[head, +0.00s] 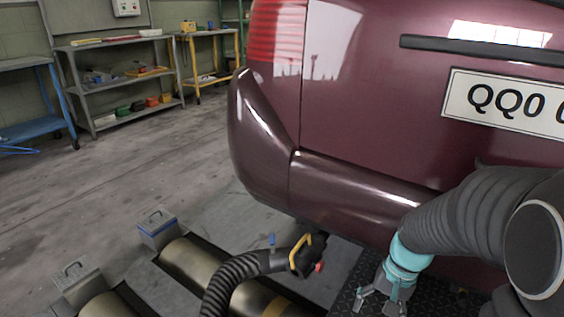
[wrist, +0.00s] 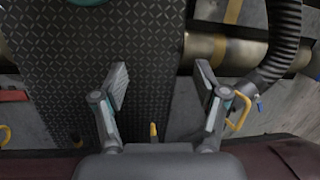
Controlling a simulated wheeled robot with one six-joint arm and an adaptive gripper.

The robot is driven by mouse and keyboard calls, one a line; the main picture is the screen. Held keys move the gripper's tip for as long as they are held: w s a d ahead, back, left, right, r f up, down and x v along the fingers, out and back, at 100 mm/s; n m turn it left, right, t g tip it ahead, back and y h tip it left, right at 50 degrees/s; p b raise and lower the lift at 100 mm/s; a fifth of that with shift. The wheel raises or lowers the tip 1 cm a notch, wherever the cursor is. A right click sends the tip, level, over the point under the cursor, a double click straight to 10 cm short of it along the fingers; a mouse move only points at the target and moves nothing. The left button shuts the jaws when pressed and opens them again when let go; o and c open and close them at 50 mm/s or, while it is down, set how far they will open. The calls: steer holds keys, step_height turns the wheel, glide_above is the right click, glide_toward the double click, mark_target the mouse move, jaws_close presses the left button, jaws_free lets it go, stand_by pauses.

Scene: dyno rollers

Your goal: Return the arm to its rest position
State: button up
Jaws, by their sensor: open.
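My gripper (head: 381,296) hangs at the lower right of the head view, below the rear bumper of a dark red car (head: 370,190). Its two fingers are spread apart in the wrist view (wrist: 163,95), with nothing between them. Behind them is a dark chequered plate (wrist: 100,60). My arm comes in from the right edge, in front of the car. The arm's rest position is not marked in either view.
A black ribbed hose (head: 240,277) with a yellow-handled nozzle (head: 306,255) is at the car's rear, left of my gripper. Metal rollers (head: 205,270) lie in the floor. Shelves (head: 120,80) stand along the back wall. Open floor (head: 130,170) lies at the left.

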steer(key=s+a+r+n+t+h+p, duration=0.1)
steer(key=s+a+r+n+t+p, duration=0.1)
steer(key=r, duration=0.7)
steer(key=s+a+r+n+t+h+p, duration=0.1)
steer(key=s+a+r+n+t+p, duration=0.1)
steer(key=s+r, duration=0.4)
step_height(320, 180, up, 4)
steer(key=shift+a+n+t, duration=0.4)
steer(key=shift+n+t, duration=0.1)
steer(key=shift+t, duration=0.7)
steer(key=shift+r, duration=0.55)
